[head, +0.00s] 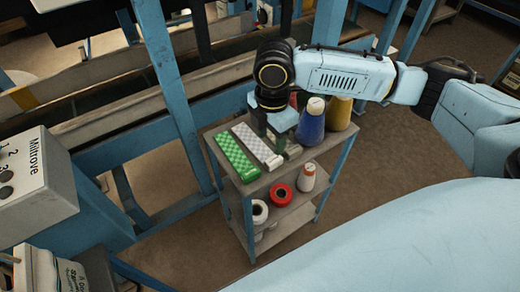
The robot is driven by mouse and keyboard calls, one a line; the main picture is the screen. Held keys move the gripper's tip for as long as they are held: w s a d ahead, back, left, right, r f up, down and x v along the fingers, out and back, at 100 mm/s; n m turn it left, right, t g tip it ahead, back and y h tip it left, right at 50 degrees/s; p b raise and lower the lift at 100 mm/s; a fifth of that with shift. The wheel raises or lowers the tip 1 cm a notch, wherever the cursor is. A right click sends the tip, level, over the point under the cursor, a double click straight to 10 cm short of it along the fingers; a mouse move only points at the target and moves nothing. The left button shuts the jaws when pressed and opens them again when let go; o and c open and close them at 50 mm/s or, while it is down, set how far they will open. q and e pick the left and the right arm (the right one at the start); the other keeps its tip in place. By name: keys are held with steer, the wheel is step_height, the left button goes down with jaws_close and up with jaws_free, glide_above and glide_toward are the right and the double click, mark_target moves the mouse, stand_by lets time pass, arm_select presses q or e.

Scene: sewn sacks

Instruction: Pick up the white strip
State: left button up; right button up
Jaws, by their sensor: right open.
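The white strip (254,143) is a pale checked bar lying on the top shelf of a small grey cart (256,184). A green checked strip (234,154) lies just left of it, roughly parallel. My right gripper (275,146) points down over the cart top, open, with its fingers at the right side of the white strip, near its front half. I cannot tell whether the fingers touch it. The gripper hides part of the shelf behind. My left gripper is not in view.
A blue cone with a pale top (311,122) and a yellow cone (339,113) stand right of the gripper. A red spool (281,194) and a white-and-orange bottle (307,177) are lower on the cart. Blue frame posts (163,60) rise behind. A Millrove control box (35,185) is at left.

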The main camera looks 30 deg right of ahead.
glide_above(269, 163)
steer(key=f, duration=0.3)
steer(key=f+b, duration=0.1)
steer(key=f, duration=0.1)
steer(key=shift+s+a+f, duration=0.2)
steer(key=shift+s+f, duration=0.1)
steer(key=shift+s, duration=0.05)
steer(key=f, duration=0.3)
steer(key=f+b, duration=0.1)
steer(key=shift+w+d+f, duration=0.2)
steer(key=shift+w+f, duration=0.1)
steer(key=shift+w, duration=0.05)
steer(key=shift+f, duration=0.15)
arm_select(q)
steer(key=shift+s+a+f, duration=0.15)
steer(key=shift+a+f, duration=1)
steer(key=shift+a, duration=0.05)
arm_select(e)
steer(key=shift+c, duration=0.4)
steer(key=c, duration=0.5)
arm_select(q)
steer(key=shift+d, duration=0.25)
arm_select(e)
steer(key=c, duration=0.5)
